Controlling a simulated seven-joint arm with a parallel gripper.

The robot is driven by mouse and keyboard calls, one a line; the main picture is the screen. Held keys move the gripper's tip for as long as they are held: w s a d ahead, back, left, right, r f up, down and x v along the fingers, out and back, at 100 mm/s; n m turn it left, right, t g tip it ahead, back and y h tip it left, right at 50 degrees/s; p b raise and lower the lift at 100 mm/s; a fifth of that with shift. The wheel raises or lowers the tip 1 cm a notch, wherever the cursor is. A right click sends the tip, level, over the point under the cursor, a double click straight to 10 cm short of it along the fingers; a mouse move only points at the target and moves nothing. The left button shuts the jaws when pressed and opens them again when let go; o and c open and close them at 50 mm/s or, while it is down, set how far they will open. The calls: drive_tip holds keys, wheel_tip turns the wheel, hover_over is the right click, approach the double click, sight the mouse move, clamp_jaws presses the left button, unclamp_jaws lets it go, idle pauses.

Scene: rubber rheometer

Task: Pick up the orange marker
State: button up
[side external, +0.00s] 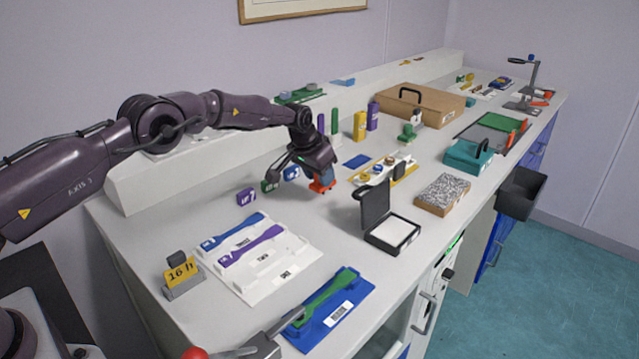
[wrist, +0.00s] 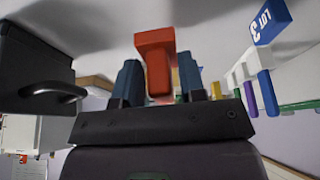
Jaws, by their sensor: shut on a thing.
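The orange marker (wrist: 155,50) is a T-shaped orange-red block between the two dark blue fingers of my gripper (wrist: 160,80) in the wrist view. The fingers are shut on it, one on each side. In the side external view my gripper (side external: 324,174) points down over the bench, and the orange marker (side external: 321,187) shows below its fingers, upright or nearly so. It is at or just above the bench top; I cannot tell whether it touches. The fingers hide part of the marker.
Left of my gripper stand a purple block (side external: 246,196), a green block (side external: 269,186) and a blue block (side external: 291,173). A black open-lidded box (side external: 392,233) is in front to the right. A white tray (side external: 285,277) lies nearer.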

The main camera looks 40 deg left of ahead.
drive_tip(key=s+d+r, duration=0.1)
drive_tip(key=s+r, duration=0.9)
drive_tip(key=s, duration=0.4)
drive_tip(key=o, duration=0.3)
drive_tip(key=shift+c, duration=0.4)
wheel_tip(320, 180, up, 12)
idle(0.5)
